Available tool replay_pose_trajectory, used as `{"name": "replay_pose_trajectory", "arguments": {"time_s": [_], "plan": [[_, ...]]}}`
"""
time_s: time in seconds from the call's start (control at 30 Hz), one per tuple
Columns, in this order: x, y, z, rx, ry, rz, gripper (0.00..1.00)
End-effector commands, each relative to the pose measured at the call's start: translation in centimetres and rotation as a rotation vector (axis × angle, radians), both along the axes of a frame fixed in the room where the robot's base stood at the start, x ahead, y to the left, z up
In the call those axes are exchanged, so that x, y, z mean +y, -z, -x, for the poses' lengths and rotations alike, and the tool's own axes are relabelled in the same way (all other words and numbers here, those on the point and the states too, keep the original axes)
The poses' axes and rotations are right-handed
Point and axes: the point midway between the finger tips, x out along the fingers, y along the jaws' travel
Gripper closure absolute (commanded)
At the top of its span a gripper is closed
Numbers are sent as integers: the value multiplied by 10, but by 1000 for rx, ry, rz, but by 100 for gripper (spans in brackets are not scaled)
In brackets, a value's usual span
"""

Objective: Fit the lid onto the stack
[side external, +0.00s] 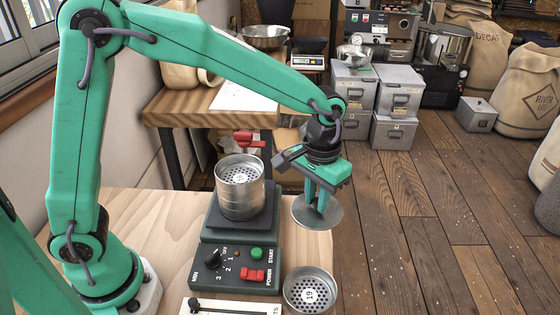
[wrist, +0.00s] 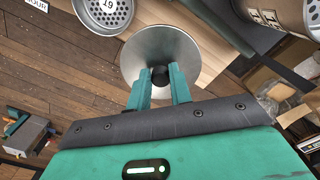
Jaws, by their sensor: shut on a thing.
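My gripper (side external: 318,204) points down with its fingers shut on the knob of the round grey metal lid (side external: 335,214). In the wrist view the lid (wrist: 141,58) lies beyond the fingertips (wrist: 160,77), with the dark knob between them. The lid is held to the right of the stack and apart from it, by the right table edge. The stack (side external: 240,202) of metal sieve rings stands upright on the dark shaker base (side external: 208,233). Its top is open and shows a perforated plate. Part of the stack (wrist: 292,12) shows at the wrist view's top right.
A loose perforated sieve marked 19 (side external: 292,291) lies front right, and also shows in the wrist view (wrist: 123,23). A control panel (side external: 207,273) with knob and buttons is in front of the stack. A red handle (side external: 245,139) is behind it. A wooden bench (side external: 165,112) stands farther back.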

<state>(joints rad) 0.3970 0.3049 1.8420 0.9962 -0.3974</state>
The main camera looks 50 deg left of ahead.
Motion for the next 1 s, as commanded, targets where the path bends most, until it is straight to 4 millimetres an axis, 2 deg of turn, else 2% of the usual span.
{"name": "replay_pose_trajectory", "arguments": {"time_s": [0.17, 0.4, 0.5, 0.93, 1.0], "plan": [[-1, -38, -1, -8, 0, 4, 100], [0, -104, -1, -7, 0, 3, 100], [0, -125, -1, -6, 0, 2, 100], [0, -175, 0, -5, 0, 2, 100], [11, -174, 2, -2, -22, 1, 100]]}}
